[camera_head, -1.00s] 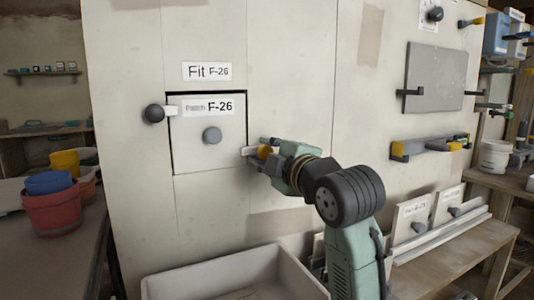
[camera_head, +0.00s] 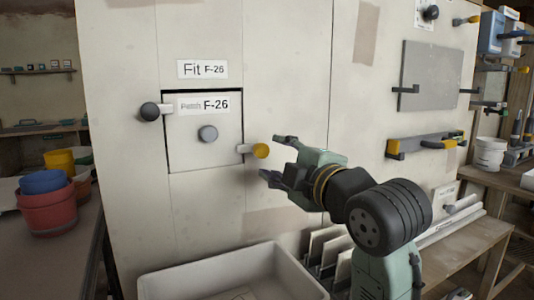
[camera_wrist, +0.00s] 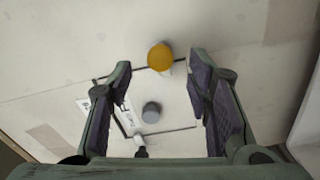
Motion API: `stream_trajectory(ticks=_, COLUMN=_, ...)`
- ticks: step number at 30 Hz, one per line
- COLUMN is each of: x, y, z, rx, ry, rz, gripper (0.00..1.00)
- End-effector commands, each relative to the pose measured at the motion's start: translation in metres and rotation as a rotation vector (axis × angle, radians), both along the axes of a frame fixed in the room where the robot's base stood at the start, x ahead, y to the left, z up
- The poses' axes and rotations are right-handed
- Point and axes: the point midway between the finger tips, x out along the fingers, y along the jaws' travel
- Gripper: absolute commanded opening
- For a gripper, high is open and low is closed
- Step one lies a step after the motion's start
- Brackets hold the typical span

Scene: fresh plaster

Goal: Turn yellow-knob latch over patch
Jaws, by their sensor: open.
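The patch (camera_head: 190,140), a square panel labelled F-26 with a grey centre knob (camera_head: 208,133), sits in the wall opening. The yellow-knob latch (camera_head: 260,150) is at the patch's right edge, its pale bar reaching left over that edge. A dark-knob latch (camera_head: 150,111) lies over the left edge. My gripper (camera_head: 270,158) is open and empty, just right of the yellow knob and apart from it. In the wrist view the yellow knob (camera_wrist: 160,56) appears between and beyond my open fingers (camera_wrist: 160,90), with the patch's grey knob (camera_wrist: 151,112) below it.
A white bin (camera_head: 235,275) stands below the patch. A sign reading Fit F-26 (camera_head: 203,69) is above it. A grey panel (camera_head: 430,75) and a yellow-ended tool (camera_head: 425,144) are on the wall at right. Buckets (camera_head: 48,200) stand at left.

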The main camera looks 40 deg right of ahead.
Motion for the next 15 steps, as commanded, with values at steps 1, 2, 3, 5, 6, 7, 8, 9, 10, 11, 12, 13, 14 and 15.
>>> stream_trajectory(ticks=1, x=-0.011, y=0.002, z=0.0, rx=-0.001, ry=-0.001, rz=-0.002, gripper=0.46)
stream_trajectory(ticks=2, x=-0.017, y=0.004, z=0.0, rx=-0.001, ry=-0.001, rz=-0.001, gripper=0.46)
stream_trajectory(ticks=3, x=-0.024, y=0.005, z=0.0, rx=-0.001, ry=-0.001, rz=-0.002, gripper=0.46)
stream_trajectory(ticks=5, x=-0.033, y=0.008, z=0.0, rx=-0.001, ry=0.0, rz=-0.001, gripper=0.46)
stream_trajectory(ticks=6, x=-0.038, y=0.008, z=0.0, rx=-0.001, ry=0.0, rz=-0.002, gripper=0.46)
stream_trajectory(ticks=7, x=-0.041, y=0.009, z=0.0, rx=-0.001, ry=0.0, rz=-0.001, gripper=0.46)
stream_trajectory(ticks=8, x=-0.043, y=0.01, z=0.0, rx=-0.001, ry=0.0, rz=0.0, gripper=0.46)
stream_trajectory(ticks=9, x=-0.046, y=0.011, z=0.0, rx=-0.001, ry=0.0, rz=0.0, gripper=0.46)
stream_trajectory(ticks=10, x=-0.048, y=0.012, z=0.0, rx=-0.001, ry=0.0, rz=0.0, gripper=0.46)
stream_trajectory(ticks=11, x=-0.049, y=0.012, z=0.0, rx=-0.001, ry=0.0, rz=0.0, gripper=0.46)
stream_trajectory(ticks=12, x=-0.05, y=0.012, z=0.0, rx=0.0, ry=0.001, rz=0.0, gripper=0.46)
stream_trajectory(ticks=13, x=-0.051, y=0.012, z=0.0, rx=0.0, ry=0.001, rz=0.0, gripper=0.46)
stream_trajectory(ticks=14, x=-0.051, y=0.013, z=0.0, rx=0.0, ry=0.001, rz=0.0, gripper=0.46)
stream_trajectory(ticks=15, x=-0.051, y=0.013, z=0.0, rx=0.0, ry=0.001, rz=0.0, gripper=0.46)
